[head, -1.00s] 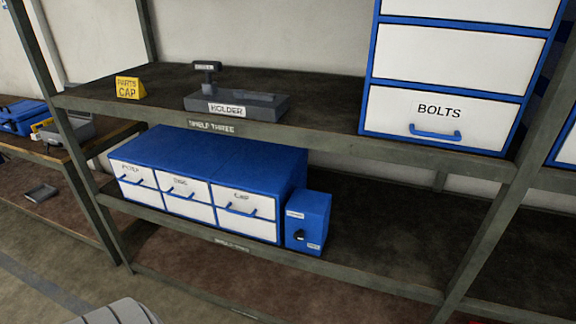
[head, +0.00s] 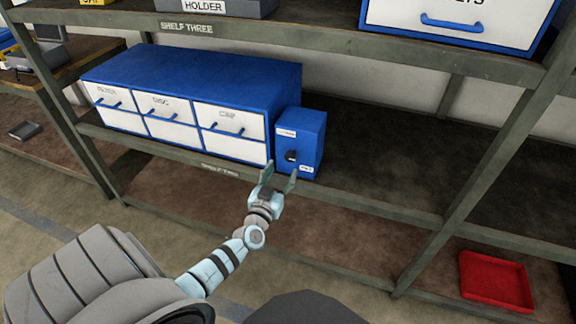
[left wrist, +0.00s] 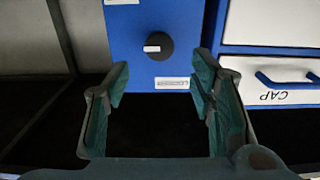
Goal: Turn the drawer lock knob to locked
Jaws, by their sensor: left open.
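The lock knob (head: 291,156) is a black dial on the front of a small blue box (head: 313,140) at the right end of the drawer unit. In the left wrist view the knob (left wrist: 158,46) shows a white mark on its left side. That view is turned over, with a label (left wrist: 172,83) below and right of the knob, its text hard to read. Another label (left wrist: 122,2) is cut by the top edge. My left gripper (head: 279,178) is open and empty in front of the box, fingers toward it, apart from the knob. My right gripper is not in view.
The blue drawer unit (head: 200,80) with white fronts stands left of the box on shelf two (head: 228,172). The shelf right of the box is clear. A red tray (head: 497,281) lies low at the right. Shelf three (head: 187,28) runs above.

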